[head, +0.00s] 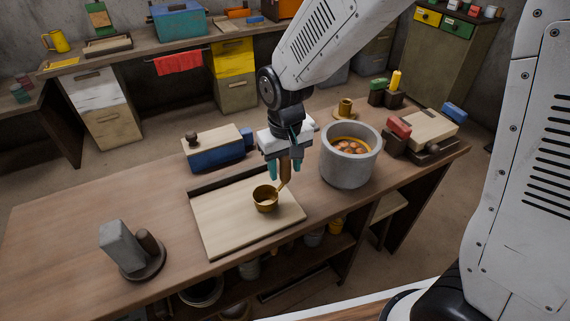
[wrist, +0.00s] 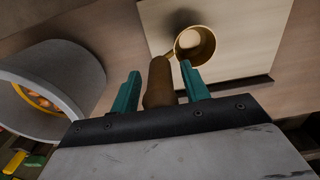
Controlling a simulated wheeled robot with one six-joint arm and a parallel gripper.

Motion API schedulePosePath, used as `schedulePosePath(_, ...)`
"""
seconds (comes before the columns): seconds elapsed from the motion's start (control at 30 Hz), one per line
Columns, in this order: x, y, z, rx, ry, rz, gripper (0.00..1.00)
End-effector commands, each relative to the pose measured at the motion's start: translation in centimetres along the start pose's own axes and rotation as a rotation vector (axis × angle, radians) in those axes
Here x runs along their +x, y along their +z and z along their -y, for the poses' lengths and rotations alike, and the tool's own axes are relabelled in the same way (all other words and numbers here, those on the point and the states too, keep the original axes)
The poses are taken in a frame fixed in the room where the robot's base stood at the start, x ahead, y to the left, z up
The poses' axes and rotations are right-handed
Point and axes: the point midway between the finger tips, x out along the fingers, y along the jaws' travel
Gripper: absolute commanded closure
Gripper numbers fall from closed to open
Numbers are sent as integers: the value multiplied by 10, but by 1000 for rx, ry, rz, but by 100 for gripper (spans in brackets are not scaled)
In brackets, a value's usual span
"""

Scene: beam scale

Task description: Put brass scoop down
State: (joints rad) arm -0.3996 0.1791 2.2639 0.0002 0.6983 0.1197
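The brass scoop (head: 265,199) sits over the pale wooden board (head: 222,228) on the workbench and appears to rest on it, bowl opening up. Its brown handle (head: 285,168) rises from the bowl towards my gripper. My gripper (head: 284,170) is above the board's back right part, with one teal finger on each side of the handle. In the wrist view, the handle (wrist: 158,84) stands between the fingers (wrist: 160,82) with a narrow gap visible on both sides. The bowl (wrist: 196,45) is beyond the fingertips, over the board (wrist: 255,30).
A grey pot (head: 348,164) with orange contents stands right of my gripper. A blue box with a pale lid (head: 215,151) is behind the board. A grey block on a round base (head: 124,252) stands front left.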

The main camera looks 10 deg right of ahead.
Motion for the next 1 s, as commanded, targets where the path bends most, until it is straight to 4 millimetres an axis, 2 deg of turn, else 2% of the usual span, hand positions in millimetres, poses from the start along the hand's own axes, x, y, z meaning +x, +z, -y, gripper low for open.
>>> schedulePosePath(0.17, -2, 0, 0, 0, 0, -1, 54)
schedulePosePath(0.27, -10, -1, 0, 0, 0, -3, 54)
schedulePosePath(0.7, -97, -1, 0, 0, -1, -4, 54)
schedulePosePath(0.83, -114, 0, 0, 0, 0, -2, 54)
schedulePosePath(1.0, -123, 0, 0, 0, 0, 0, 54)
